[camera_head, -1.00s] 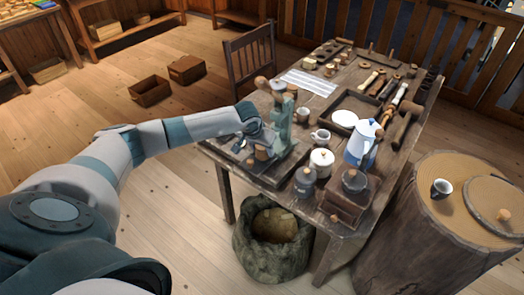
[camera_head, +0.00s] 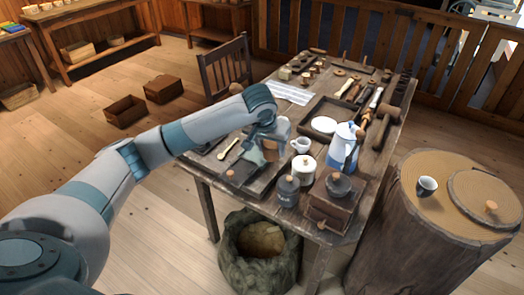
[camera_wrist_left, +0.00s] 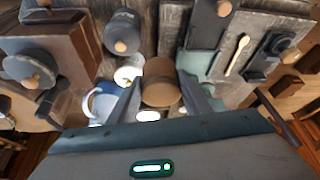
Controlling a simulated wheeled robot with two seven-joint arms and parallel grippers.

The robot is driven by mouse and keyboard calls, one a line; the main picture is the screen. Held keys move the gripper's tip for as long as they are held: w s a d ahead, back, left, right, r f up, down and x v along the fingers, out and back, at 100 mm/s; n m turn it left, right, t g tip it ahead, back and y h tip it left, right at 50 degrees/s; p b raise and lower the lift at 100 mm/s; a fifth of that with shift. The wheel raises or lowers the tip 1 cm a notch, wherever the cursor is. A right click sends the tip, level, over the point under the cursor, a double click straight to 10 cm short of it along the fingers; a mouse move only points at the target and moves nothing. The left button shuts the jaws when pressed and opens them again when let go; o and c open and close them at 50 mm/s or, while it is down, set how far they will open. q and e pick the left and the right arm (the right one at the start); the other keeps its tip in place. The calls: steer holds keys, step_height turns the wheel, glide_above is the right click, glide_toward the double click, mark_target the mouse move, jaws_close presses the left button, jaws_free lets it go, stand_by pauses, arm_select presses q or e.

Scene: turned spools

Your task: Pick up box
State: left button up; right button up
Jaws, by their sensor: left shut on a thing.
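My left gripper (camera_head: 268,139) is shut on a small round brown wooden box (camera_head: 272,152) over the left part of the wooden table (camera_head: 212,172). In the left wrist view the box (camera_wrist_left: 161,82) sits between the two fingers (camera_wrist_left: 161,100), its flat pale-brown end facing the camera. The gripper partly hides the box in the head view. Whether it clears the surface below is hard to tell. My right gripper is not in view.
A white lidded jar (camera_head: 303,170), a dark canister (camera_head: 287,191), a white cup (camera_head: 301,145) and a blue-white coffee pot (camera_head: 343,146) stand close to the right. A grinder (camera_head: 334,205) is at the front corner. A sack (camera_head: 262,240) and a stump (camera_head: 420,235) flank the table.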

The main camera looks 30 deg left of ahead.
arm_select(q)
steer(key=shift+d+r, duration=0.15)
stand_by(0.4)
steer(key=s+d+f, duration=0.2)
steer(key=s+d, duration=0.3)
steer(key=s, duration=0.3)
steer(key=s+d+f+m, duration=0.1)
steer(key=s+d+f, duration=0.2)
steer(key=s, duration=0.6)
steer(key=shift+d+f+h, duration=0.2)
steer(key=shift+d+h, duration=0.1)
steer(key=shift+d, duration=0.75)
steer(key=shift+r, duration=0.1)
